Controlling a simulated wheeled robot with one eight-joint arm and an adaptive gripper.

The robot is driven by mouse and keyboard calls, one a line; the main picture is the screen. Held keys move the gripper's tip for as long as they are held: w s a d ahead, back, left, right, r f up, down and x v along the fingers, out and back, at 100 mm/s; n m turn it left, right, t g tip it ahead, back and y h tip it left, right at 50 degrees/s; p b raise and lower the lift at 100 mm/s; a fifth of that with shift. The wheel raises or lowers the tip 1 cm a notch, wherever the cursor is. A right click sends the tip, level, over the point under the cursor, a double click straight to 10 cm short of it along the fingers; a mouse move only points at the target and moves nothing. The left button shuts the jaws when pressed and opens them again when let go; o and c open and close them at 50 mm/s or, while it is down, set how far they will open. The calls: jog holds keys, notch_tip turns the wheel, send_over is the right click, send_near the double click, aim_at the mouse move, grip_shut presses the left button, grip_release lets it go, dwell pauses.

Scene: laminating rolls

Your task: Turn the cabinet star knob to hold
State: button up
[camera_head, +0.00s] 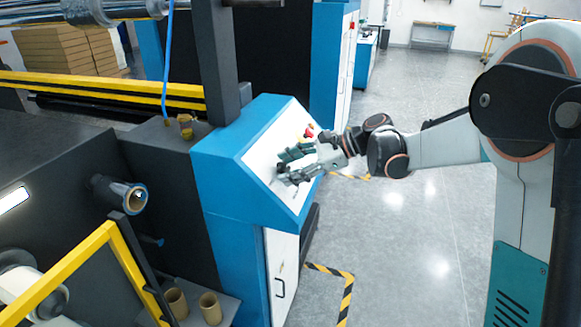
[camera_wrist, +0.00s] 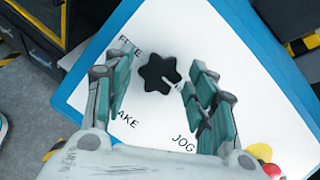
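A black star knob (camera_wrist: 158,72) sits on the white sloping panel (camera_wrist: 165,22) of a blue cabinet (camera_head: 225,180). In the wrist view it lies between the two fingers of my gripper (camera_head: 285,166), with visible gaps on both sides. The gripper is open and holds nothing. A small pale mark shows at the knob's lower right edge. Labels around it include a partly covered one starting with F at upper left, one ending in AKE at lower left, and JOG below. No HOLD label is visible; the right finger covers that side. I cannot make out the knob in the head view.
Red and yellow buttons (camera_wrist: 261,153) stand on the panel at the lower right of the wrist view. A dark post (camera_head: 215,65) rises left of the panel. A yellow frame (camera_head: 75,265) stands at the lower left. The floor (camera_head: 420,235) right of the cabinet is clear.

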jog(key=v, duration=1.2)
jog(key=shift+r, duration=0.1)
jog(key=s+d+f+n+t+h+b, duration=0.1)
jog(key=s+f+n+h, duration=0.3)
jog(key=s, duration=0.5)
jog(key=s+d+f+n+t+h+b, duration=0.2)
jog(key=s+d+f+n+h+b, duration=0.1)
jog(key=s, duration=0.7)
jog(key=s+d+f+n+t+h+b, duration=0.2)
jog(key=s+d+f+n+h+b, duration=0.1)
jog(key=s+n, duration=0.5)
notch_tip(320, 180, down, 4)
jog(key=shift+s+d+r+h, duration=0.15)
jog(key=shift+s+d+h, duration=0.45)
jog(key=shift+s+h, duration=0.55)
